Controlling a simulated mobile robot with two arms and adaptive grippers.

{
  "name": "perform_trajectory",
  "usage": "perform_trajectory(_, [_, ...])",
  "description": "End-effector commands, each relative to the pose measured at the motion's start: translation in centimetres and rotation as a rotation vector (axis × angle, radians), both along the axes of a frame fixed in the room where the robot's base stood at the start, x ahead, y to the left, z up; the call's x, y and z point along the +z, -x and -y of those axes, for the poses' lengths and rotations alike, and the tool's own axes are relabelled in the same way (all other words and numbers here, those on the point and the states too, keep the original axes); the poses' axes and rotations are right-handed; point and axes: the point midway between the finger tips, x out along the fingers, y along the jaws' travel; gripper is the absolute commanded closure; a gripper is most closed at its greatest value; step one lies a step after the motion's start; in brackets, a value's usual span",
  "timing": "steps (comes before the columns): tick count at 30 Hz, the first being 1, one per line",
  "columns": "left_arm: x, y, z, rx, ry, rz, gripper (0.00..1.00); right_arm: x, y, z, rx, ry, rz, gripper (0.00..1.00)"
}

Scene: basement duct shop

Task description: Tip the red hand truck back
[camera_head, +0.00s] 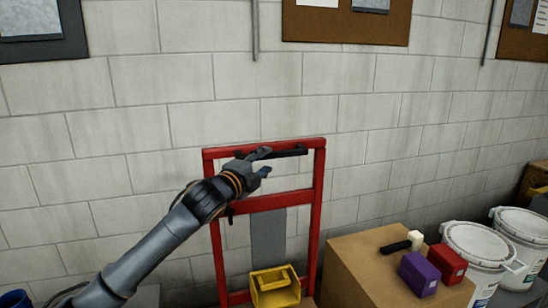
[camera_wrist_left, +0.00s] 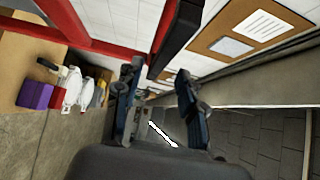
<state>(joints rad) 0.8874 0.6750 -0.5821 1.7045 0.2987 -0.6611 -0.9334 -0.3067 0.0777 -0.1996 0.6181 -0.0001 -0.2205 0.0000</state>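The red hand truck (camera_head: 320,190) stands upright against the block wall, with a black grip (camera_head: 292,152) along its top bar. Its red frame (camera_wrist_left: 75,28) and the black grip (camera_wrist_left: 180,38) also show in the left wrist view. My left gripper (camera_head: 266,162) is at the top bar, by the left part of the grip. Its two fingers (camera_wrist_left: 158,98) are spread apart with nothing between them that I can make out. Whether a finger touches the grip is unclear. A yellow bin-like object (camera_head: 275,295) sits low at the truck's front. My right gripper is not in view.
A cardboard box (camera_head: 350,265) stands right of the truck, carrying a purple block (camera_head: 419,274), a red block (camera_head: 447,264) and a black-and-cream item (camera_head: 396,247). White buckets (camera_head: 478,241) stand farther right. Boards (camera_head: 345,27) hang on the wall above.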

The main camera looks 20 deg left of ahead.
Motion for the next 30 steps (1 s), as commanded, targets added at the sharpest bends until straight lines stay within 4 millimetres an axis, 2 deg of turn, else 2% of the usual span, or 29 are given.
perform_trajectory(3, [0.0, -2.1, 0.4, 0.0, 0.003, 0.001, 0.6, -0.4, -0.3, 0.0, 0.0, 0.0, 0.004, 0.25])
perform_trajectory(9, [0.0, -4.6, 0.9, 0.0, 0.002, 0.001, 0.6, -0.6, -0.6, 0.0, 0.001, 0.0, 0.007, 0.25])
perform_trajectory(15, [0.0, -5.6, 1.1, 0.0, 0.001, 0.001, 0.6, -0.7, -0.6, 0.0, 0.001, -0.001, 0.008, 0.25])
perform_trajectory(23, [0.0, -5.7, 1.1, -0.001, 0.0, 0.001, 0.6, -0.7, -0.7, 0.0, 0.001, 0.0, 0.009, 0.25])
perform_trajectory(24, [0.0, -5.7, 1.1, -0.001, 0.0, 0.001, 0.62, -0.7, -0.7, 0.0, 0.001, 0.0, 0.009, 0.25])
perform_trajectory(30, [0.0, -5.7, 1.1, 0.0, 0.0, 0.0, 1.0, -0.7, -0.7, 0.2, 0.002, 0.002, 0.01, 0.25])
